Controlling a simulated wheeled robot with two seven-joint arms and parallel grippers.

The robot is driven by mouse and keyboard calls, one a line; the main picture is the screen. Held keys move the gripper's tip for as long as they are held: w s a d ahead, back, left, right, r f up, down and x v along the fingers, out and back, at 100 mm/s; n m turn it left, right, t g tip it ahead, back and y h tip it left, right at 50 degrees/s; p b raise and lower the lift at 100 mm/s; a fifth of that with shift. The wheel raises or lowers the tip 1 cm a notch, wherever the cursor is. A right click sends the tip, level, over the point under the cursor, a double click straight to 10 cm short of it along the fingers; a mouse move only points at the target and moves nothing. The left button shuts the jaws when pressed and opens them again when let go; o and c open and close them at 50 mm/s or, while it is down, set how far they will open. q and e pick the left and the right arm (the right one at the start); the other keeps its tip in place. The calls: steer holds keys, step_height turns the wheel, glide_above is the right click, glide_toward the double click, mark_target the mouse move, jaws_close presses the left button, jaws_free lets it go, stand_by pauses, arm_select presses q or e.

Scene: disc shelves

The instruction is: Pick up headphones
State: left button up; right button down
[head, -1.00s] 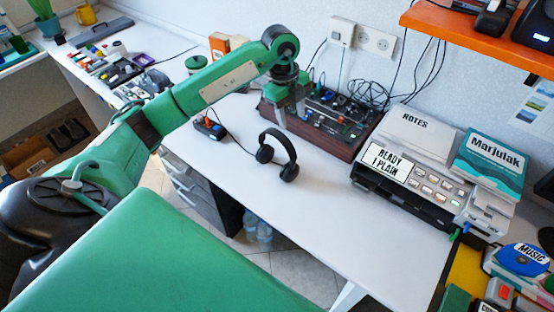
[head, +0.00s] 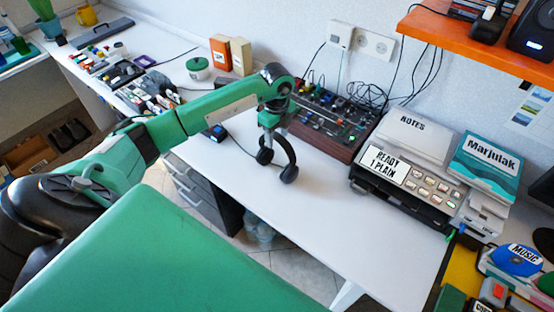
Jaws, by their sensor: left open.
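The jaws are open. I cannot tell whether a finger touches the band, since the gripper hides part of it. My right gripper is not in view.
A wooden-sided mixer (head: 332,122) with cables stands right behind the headphones. A grey machine (head: 411,165) with notes and a teal book is to the right. Small boxes (head: 220,52) stand at the back. The desk's front right (head: 345,225) is clear.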

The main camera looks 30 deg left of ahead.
arm_select(q)
steer(key=shift+f, duration=1.55)
steer(key=shift+c, duration=0.4)
jaws_close()
steer(key=shift+r, duration=0.1)
